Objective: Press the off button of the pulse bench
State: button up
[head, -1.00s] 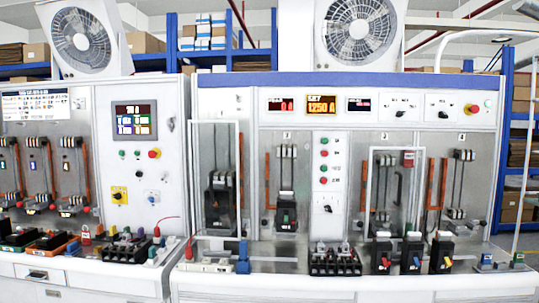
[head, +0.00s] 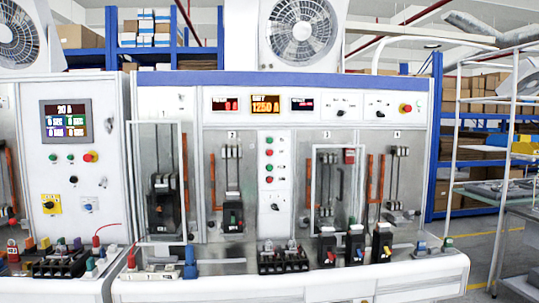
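The wide bench (head: 290,79) with a blue top band stands in the middle of the head view; its amber display (head: 272,104) reads about 1250 A. Its white centre strip carries a column of small green and red buttons (head: 269,153), with labels too small to read. A red button on yellow (head: 405,108) sits at its upper right. The left bench (head: 88,76) has a multi-colour screen (head: 66,121), with a green button (head: 70,158) and a red button (head: 90,156) below. I cannot read which bench is the pulse bench or which button is off. My gripper is not in view.
Black breakers (head: 232,213) and terminal blocks (head: 283,260) stand on and before the wide bench. Clear guard frames (head: 157,122) cover parts of its face. A grey side table (head: 515,208) and shelving (head: 483,110) are at right, with open floor (head: 478,255) between.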

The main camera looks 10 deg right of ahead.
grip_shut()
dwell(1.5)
